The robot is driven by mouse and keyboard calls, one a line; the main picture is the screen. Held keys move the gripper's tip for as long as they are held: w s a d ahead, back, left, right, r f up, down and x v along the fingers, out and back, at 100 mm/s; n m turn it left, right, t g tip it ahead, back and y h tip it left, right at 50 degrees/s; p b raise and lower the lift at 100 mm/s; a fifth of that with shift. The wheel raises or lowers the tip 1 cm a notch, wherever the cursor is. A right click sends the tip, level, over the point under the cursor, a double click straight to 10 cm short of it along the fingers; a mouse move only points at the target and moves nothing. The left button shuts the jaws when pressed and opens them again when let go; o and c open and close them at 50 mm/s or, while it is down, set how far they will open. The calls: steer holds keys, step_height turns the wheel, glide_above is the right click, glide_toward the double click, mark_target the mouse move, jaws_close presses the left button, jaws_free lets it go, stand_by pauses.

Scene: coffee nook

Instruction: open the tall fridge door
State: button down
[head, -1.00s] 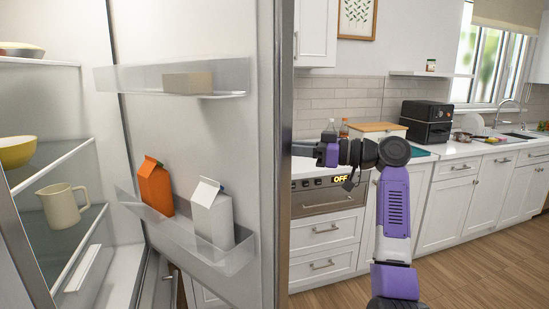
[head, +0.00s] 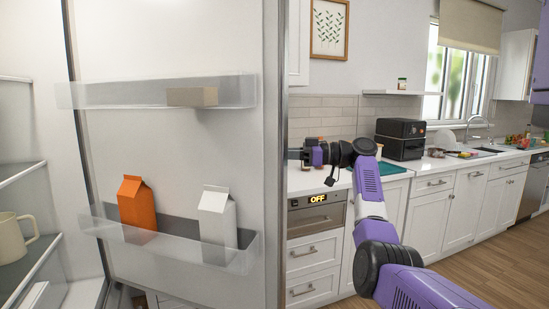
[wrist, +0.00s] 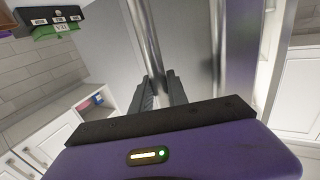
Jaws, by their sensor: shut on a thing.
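The tall fridge door (head: 180,150) stands open, its inner face towards the head camera. Its hinge side is at the left and its free edge is near the middle of the picture. My gripper (wrist: 160,88) is shut on the vertical metal door handle (wrist: 147,40) on the door's outer side. In the head view the door edge hides the fingers, and only my wrist and purple arm show to the right of it. The fridge interior shelf (head: 22,172) shows at the far left.
An orange carton (head: 137,203) and a white carton (head: 216,220) stand in the lower door bin. A cream jug (head: 12,240) is on a fridge shelf. The oven (head: 316,215) and white cabinets line the right; wood floor (head: 490,255) is clear there.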

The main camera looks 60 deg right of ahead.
steer(key=shift+w+d, duration=0.2)
steer(key=shift+d, duration=0.35)
steer(key=c, duration=1.3)
jaws_free()
steer(key=v, duration=0.7)
steer(key=shift+s+d+b, duration=0.15)
steer(key=shift+s+b, duration=0.2)
steer(key=shift+b, duration=0.1)
steer(key=shift+f, duration=0.1)
